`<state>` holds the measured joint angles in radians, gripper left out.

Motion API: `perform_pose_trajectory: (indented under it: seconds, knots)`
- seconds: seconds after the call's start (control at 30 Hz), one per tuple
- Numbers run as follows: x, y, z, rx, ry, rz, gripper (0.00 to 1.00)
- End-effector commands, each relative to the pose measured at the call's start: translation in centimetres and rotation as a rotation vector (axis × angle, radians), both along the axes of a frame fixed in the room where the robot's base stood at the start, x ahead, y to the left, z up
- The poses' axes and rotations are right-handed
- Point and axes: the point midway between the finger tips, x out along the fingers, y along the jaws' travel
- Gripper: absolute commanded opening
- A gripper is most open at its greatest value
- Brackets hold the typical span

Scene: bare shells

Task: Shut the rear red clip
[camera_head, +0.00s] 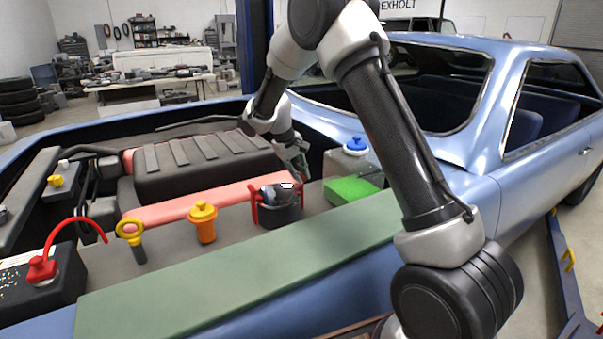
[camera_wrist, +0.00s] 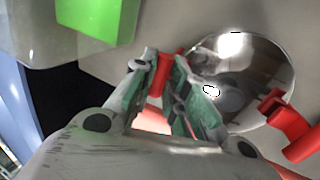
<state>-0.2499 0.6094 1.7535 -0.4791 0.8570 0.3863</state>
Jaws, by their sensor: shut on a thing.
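A dark canister (camera_head: 280,216) with a shiny domed lid (camera_head: 279,193) stands in the engine bay. The lid also shows in the wrist view (camera_wrist: 240,75). The rear red clip (camera_wrist: 162,72) is on the lid's left in the wrist view, with its upper part between the fingers. My gripper (camera_wrist: 163,65) is shut on it. In the head view my gripper (camera_head: 302,173) reaches down at the canister's right side and partly hides that clip. Another red clip (camera_wrist: 289,126) is on the lid's other side, and shows at the canister's left in the head view (camera_head: 254,206).
A green block (camera_head: 351,190) and a blue-capped reservoir (camera_head: 356,146) stand to the right. An orange cap (camera_head: 203,222) and a yellow ring handle (camera_head: 131,234) are to the left. A pink bar (camera_head: 200,203) runs behind the canister. A green mat (camera_head: 240,262) covers the near edge.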

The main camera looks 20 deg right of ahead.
Motion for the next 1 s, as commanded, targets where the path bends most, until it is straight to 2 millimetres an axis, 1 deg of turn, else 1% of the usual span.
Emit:
perform_pose_trajectory:
  seconds: [0.03,0.3,0.33,0.43,0.47,0.83,0.93,1.0]
  knots:
    - [-0.3,0.5,-0.4,0.006,0.005,0.001,0.0]
    - [-0.3,0.7,-0.5,0.008,0.007,0.002,0.0]
    - [-0.3,0.7,-0.5,0.008,0.007,0.003,0.17]
    - [-0.3,0.7,-0.5,0.008,0.006,0.004,0.35]
    - [-0.3,0.7,-0.5,0.007,0.006,0.004,0.38]
    - [-0.2,0.5,-0.1,0.005,0.003,0.002,0.38]
    - [-0.2,0.8,0.7,0.005,0.001,0.002,0.38]
    - [-0.2,1.2,1.9,0.005,0.0,0.003,0.38]
